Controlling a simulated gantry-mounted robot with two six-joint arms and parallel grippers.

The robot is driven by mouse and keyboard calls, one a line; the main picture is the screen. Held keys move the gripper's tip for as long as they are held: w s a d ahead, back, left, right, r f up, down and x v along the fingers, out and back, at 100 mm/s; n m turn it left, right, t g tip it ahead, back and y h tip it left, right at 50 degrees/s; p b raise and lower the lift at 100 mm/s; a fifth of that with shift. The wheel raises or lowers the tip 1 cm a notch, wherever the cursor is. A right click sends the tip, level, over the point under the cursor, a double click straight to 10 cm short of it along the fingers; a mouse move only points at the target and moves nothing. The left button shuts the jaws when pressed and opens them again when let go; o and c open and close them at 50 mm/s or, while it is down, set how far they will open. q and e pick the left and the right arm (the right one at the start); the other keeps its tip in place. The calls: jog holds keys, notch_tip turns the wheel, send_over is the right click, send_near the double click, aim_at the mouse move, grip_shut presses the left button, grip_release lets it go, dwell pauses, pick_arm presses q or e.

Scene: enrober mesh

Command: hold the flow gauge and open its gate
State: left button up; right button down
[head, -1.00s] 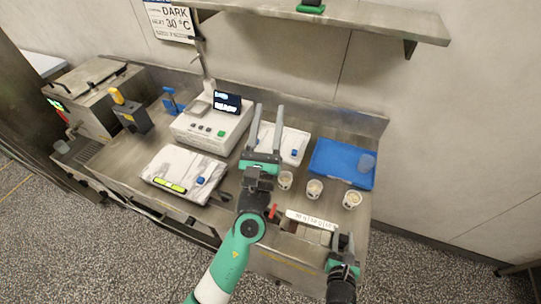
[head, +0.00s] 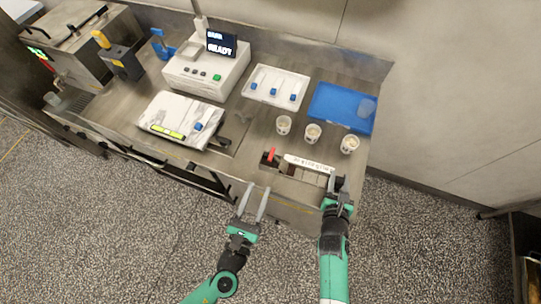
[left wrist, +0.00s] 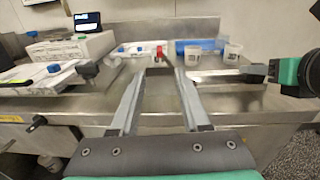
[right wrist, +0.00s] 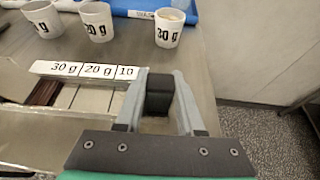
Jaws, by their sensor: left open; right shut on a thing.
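The flow gauge (head: 306,163) lies near the bench's front edge, a long white strip lettered 30 g, 20 g, 10 in the right wrist view (right wrist: 84,70). A red lever (head: 271,156), apparently its gate, stands at its left end; it also shows in the left wrist view (left wrist: 159,50). My right gripper (head: 338,180) is shut on the black block (right wrist: 159,92) at the gauge's right end. My left gripper (head: 254,188) is open and empty, in front of the bench edge, below and left of the red lever and apart from it.
Three cups (head: 312,133) stand behind the gauge, near a blue tray (head: 325,115). A white tray (head: 262,97) with blue-ended tools lies further back. A scale (head: 190,77) reads READY. A marbled slab (head: 160,110) lies at left.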

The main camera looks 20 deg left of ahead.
aim_at(270, 157)
pick_arm(q)
jog(key=w, duration=1.2)
jog(key=shift+a, duration=0.15)
grip_shut()
